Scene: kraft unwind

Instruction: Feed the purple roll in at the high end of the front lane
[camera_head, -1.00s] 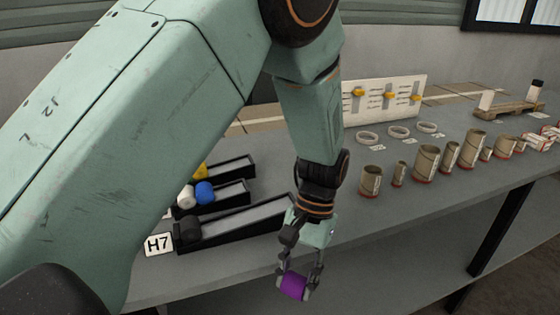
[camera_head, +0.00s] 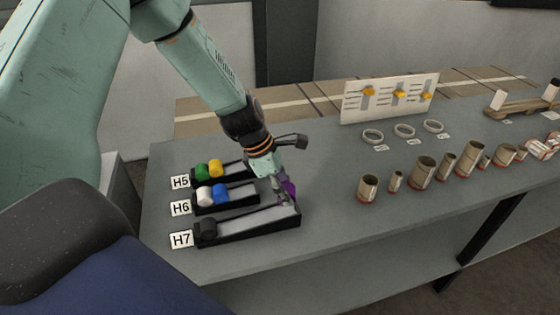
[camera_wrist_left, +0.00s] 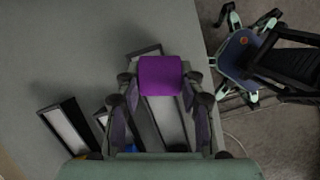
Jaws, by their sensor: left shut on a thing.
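The purple roll (camera_head: 290,188) is gripped by my left gripper (camera_head: 285,195) at the right end of the front lane. In the left wrist view the roll (camera_wrist_left: 160,75) lies crosswise between the two fingers (camera_wrist_left: 160,97), with the lane behind it. Whether it touches the lane I cannot tell. The front lane (camera_head: 255,228), beside the H7 card (camera_head: 181,240), is a black sloped trough, its right end higher. A black roll (camera_head: 206,230) sits at its low left end. My right gripper is not in view.
The middle lane (camera_head: 240,201) holds a white roll (camera_head: 205,195) and a blue roll (camera_head: 220,192). The back lane holds a green roll (camera_head: 201,170) and a yellow roll (camera_head: 215,167). Rings (camera_head: 372,135) and several cans (camera_head: 369,187) stand right; bare table lies between.

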